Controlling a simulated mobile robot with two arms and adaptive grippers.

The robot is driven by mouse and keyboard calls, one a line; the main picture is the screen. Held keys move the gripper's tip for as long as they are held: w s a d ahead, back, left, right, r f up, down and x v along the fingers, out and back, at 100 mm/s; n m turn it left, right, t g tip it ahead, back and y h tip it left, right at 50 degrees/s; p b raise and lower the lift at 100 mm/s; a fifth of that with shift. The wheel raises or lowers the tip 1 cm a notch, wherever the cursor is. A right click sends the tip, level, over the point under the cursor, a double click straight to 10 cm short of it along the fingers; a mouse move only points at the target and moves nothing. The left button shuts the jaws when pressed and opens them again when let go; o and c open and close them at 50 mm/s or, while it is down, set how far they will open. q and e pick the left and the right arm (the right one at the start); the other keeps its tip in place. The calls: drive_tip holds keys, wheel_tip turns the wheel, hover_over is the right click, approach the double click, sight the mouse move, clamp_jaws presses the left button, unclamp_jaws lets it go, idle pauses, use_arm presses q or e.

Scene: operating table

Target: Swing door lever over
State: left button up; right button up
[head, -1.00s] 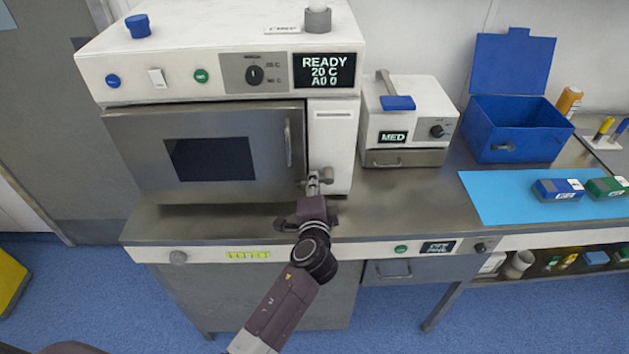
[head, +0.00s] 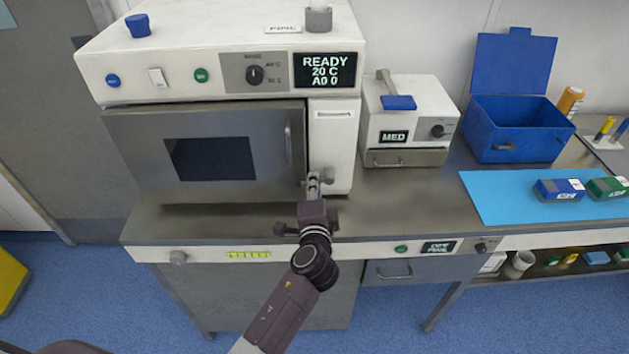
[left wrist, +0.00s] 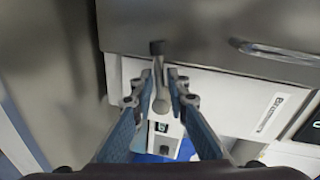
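The grey cabinet door (head: 130,150) has a dark window and stands at or close to its frame. Its small grey lever with a round knob (head: 327,176) is at the door's lower right corner. My left gripper (head: 314,182) is right at the lever, reaching in from the front. The fingers are apart, with narrow gaps seeming to show beside the lever; firm contact is not visible. My right gripper is out of view.
The door's upright handle (head: 288,143) is left of the lever. A display (head: 324,70) above reads READY, 20 C. A small white unit (head: 408,110), an open blue box (head: 515,130) and a blue mat (head: 490,197) are to the right.

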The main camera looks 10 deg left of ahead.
use_arm(q)
drive_tip(key=v, duration=1)
drive_tip(key=shift+s+r, duration=0.1)
wheel_tip(320, 180, down, 20)
drive_tip(key=s+d+g+h+b, duration=0.2)
drive_tip(key=s+g, duration=0.1)
drive_tip(key=s+a+f+n+g+h+b, duration=0.1)
drive_tip(key=s+f+g, duration=0.1)
drive_tip(key=s+f, duration=0.35)
drive_tip(key=s+f+n+g, duration=0.1)
drive_tip(key=s+f, duration=0.1)
drive_tip(key=f, duration=0.7)
drive_tip(key=s+a+f+g+h+b, duration=0.1)
drive_tip(key=s+f+g, duration=0.1)
drive_tip(key=s+f, duration=0.35)
drive_tip(key=s+a+f+n+g+b, duration=0.1)
drive_tip(key=s+a+f+n+g, duration=0.2)
drive_tip(key=s+f, duration=0.8)
drive_tip(key=s+a+f+n+g+b, duration=0.2)
drive_tip(key=s+a+f+n, duration=0.4)
drive_tip(key=s+f, duration=0.5)
drive_tip(key=s+a+g, duration=0.1)
drive_tip(key=s+a, duration=0.1)
drive_tip(key=s, duration=0.6)
drive_tip(key=shift+f, duration=0.3)
drive_tip(key=shift+w, duration=0.1)
